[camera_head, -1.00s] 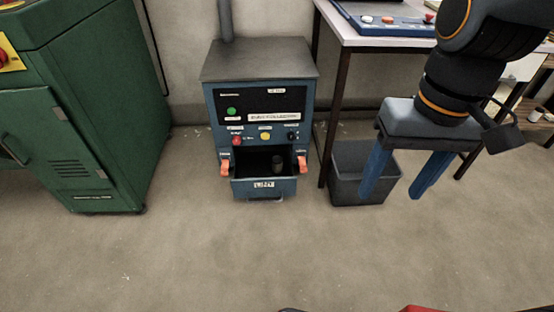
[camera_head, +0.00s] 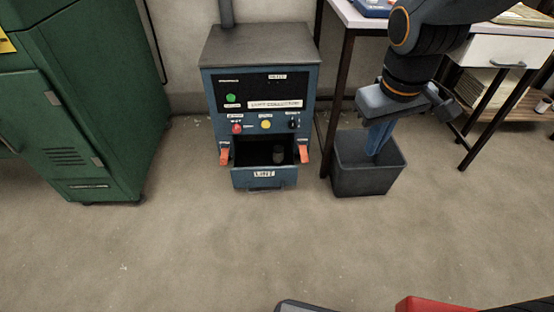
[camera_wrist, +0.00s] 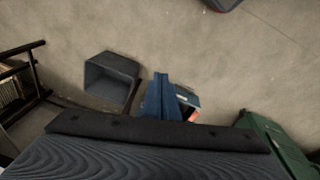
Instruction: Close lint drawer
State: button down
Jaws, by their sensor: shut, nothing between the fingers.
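The lint drawer (camera_head: 264,178) is a blue drawer with a white label at the bottom of the blue dust collector (camera_head: 262,80). It stands pulled out, and a small dark round thing shows inside it. An orange latch (camera_head: 224,154) is on its left side and another (camera_head: 304,153) on its right. My gripper (camera_head: 376,152) points down to the right of the drawer, in front of or above the grey bin, apart from the drawer. Its blue fingers are shut and empty. In the wrist view the fingers (camera_wrist: 160,80) partly hide the collector and an orange latch (camera_wrist: 193,115).
A grey open bin (camera_head: 367,180) stands right of the collector, beside a table leg (camera_head: 337,90). It also shows in the wrist view (camera_wrist: 110,80). A green cabinet (camera_head: 85,110) stands at the left. The floor in front of the drawer is clear.

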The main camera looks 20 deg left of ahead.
jog(key=w+a+f+n+t+b, duration=0.25)
jog(key=w+a+f+n, duration=0.2)
jog(key=w+f, duration=0.6)
jog(key=n+y+b, duration=0.6)
jog(key=n+b, duration=0.4)
jog(key=b, duration=0.4)
send_near(267, 173)
jog(key=shift+m+g, duration=0.25)
jog(key=shift+x, duration=2.1)
jog(key=shift+w+r, duration=0.1)
jog(key=shift+w, duration=0.15)
